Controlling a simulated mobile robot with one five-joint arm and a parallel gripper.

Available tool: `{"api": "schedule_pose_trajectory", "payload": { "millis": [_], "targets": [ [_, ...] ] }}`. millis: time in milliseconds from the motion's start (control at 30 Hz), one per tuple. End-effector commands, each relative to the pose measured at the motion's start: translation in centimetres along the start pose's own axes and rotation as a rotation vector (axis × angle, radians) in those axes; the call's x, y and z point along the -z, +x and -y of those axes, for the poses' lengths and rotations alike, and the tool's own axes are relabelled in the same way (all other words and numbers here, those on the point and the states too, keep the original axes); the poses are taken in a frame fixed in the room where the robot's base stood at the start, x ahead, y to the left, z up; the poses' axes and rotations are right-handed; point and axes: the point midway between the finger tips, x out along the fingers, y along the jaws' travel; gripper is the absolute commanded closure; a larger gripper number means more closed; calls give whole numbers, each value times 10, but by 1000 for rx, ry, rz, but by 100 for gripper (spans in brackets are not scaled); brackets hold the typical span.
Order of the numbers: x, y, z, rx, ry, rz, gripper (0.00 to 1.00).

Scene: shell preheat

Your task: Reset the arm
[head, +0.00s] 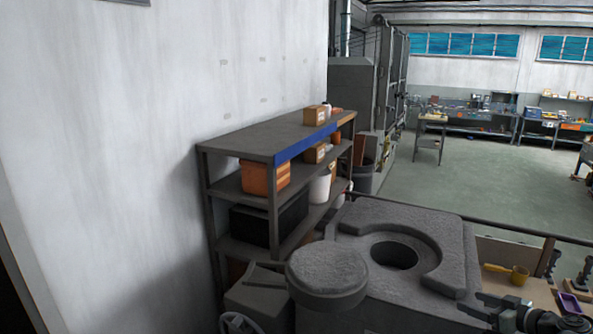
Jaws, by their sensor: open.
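My gripper (488,312) shows at the bottom right in the head view, with its dark fingers pointing left. It is open, and I see nothing between the fingers. It is in front of the right side of a grey block-shaped furnace (455,262) with a round dark opening in its top. A round grey lid-like piece (327,268) sits at the furnace's front left. The rest of my arm runs out of the picture at the lower right.
A grey shelf (262,142) with boxes stands along the left wall. Open floor (480,180) lies behind, with workbenches at the back.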

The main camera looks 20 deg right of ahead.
Motion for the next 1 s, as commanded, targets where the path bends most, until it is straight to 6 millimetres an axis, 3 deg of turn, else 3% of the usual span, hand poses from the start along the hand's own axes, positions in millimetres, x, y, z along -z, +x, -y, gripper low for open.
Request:
{"api": "schedule_pose_trajectory", "payload": {
  "millis": [67, 367, 667, 767, 900, 1000],
  "targets": [
    [0, 4, 3, 8, 5, 8, 34],
    [-2, 64, 57, 123, 71, 129, 34],
    [-13, 134, 141, 246, 162, 357, 34],
    [-20, 162, 186, 282, 195, 482, 34],
    [-37, 201, 274, 289, 228, 735, 34],
    [-49, 216, 329, 237, 229, 898, 34]
  ]
}}
